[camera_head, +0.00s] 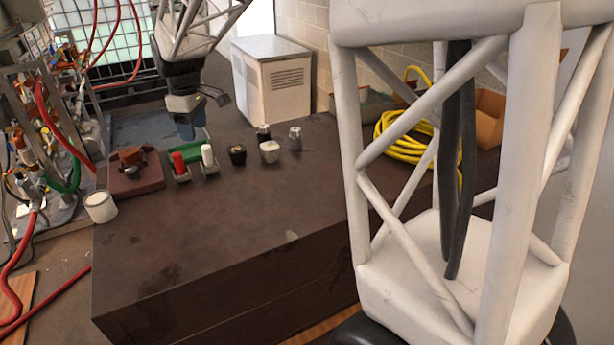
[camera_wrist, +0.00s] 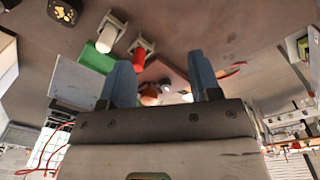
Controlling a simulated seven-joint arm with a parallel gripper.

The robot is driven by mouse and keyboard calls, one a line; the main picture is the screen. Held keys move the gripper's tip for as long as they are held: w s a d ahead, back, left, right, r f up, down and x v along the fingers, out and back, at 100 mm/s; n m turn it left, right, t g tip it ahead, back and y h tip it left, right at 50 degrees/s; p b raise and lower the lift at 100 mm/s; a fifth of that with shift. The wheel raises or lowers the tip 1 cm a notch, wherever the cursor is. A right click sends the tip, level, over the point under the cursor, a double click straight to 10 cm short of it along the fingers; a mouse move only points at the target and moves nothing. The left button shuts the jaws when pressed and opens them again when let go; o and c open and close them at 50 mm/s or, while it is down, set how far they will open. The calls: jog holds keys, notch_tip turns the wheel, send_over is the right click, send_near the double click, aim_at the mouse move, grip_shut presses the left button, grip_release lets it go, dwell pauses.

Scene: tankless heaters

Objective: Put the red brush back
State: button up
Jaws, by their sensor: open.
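A red cylinder (camera_head: 179,163), which looks like the red brush, stands in a small grey holder on the dark tabletop. It also shows in the wrist view (camera_wrist: 139,58), near my left finger. A white cylinder (camera_head: 207,155) stands in a similar holder to its right, and it shows in the wrist view too (camera_wrist: 108,36). A green block (camera_head: 191,152) is by them. My gripper (camera_head: 188,130) has blue fingers and is above and behind these things. In the wrist view its fingers (camera_wrist: 160,65) are apart, with nothing held between them.
A brown-red board with a fitting (camera_head: 135,175) lies to the left, near a white cup (camera_head: 100,206). Black (camera_head: 237,155), white (camera_head: 269,151) and grey (camera_head: 295,138) knobs stand to the right. A beige box (camera_head: 272,80) is at the back. The front tabletop (camera_head: 215,235) is clear.

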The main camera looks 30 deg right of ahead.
jog(key=s+d+r+m+t, duration=0.1)
jog(key=s+d+m, duration=0.2)
jog(key=s, duration=0.8)
jog(key=s+d+r+m, duration=0.1)
jog(key=s+d+m, duration=0.15)
jog(key=s, duration=0.85)
jog(key=s+d+f+m, duration=0.1)
jog(key=s+f+m, duration=0.1)
jog(key=s, duration=0.7)
jog(key=s+d+f+m+t, duration=0.1)
jog(key=s+f+m, duration=0.2)
jog(key=s, duration=0.6)
jog(key=shift+s+f, duration=0.15)
jog(key=shift+f, duration=0.05)
jog(key=shift+o, duration=0.4)
jog(key=shift+m, duration=0.25)
